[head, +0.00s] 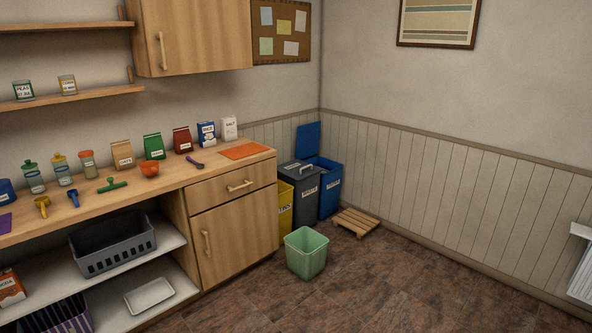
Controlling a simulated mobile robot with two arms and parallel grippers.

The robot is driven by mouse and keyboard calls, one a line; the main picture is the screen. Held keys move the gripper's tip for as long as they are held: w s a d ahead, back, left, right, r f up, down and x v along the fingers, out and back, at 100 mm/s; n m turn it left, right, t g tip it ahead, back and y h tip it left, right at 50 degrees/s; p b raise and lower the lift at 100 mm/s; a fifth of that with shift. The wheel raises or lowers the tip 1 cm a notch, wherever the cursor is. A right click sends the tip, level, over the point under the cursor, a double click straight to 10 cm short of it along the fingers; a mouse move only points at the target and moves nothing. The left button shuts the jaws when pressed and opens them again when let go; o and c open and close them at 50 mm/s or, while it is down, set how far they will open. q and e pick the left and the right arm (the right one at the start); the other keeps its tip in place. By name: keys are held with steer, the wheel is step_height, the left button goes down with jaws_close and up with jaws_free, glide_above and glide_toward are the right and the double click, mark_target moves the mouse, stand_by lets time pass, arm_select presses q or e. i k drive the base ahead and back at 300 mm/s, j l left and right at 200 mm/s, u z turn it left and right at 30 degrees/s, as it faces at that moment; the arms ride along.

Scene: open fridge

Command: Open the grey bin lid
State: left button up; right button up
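The grey bin (307,190) stands on the floor past the right end of the wooden counter, between a yellow bin and a blue bin. Its dark lid (294,170) is down, with a light handle (306,169) on top. A white label shows on the bin's front. The counter's end hides part of its left side. Neither of my grippers shows in the head view.
The blue bin (331,186) has its lid (308,139) raised. The yellow bin (285,207) is partly behind the counter (235,225). A green open bin (306,254) and a wooden pallet (357,222) sit on the floor in front. Floor (400,280) to the right is clear.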

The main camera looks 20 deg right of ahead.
mark_target(297, 169)
steer(key=i+l+z, duration=0.3)
steer(key=i+z, duration=0.25)
steer(key=i, duration=0.15)
steer(key=i+l+z, duration=0.45)
steer(key=i, duration=0.3)
steer(key=i+z, duration=0.45)
steer(key=i, duration=0.3)
steer(key=i+j+z, duration=0.3)
steer(key=i+z, duration=0.15)
steer(key=i, duration=0.35)
steer(key=i+l, duration=0.1)
steer(key=i, duration=0.55)
steer(key=i+u, duration=0.1)
steer(key=i, duration=0.6)
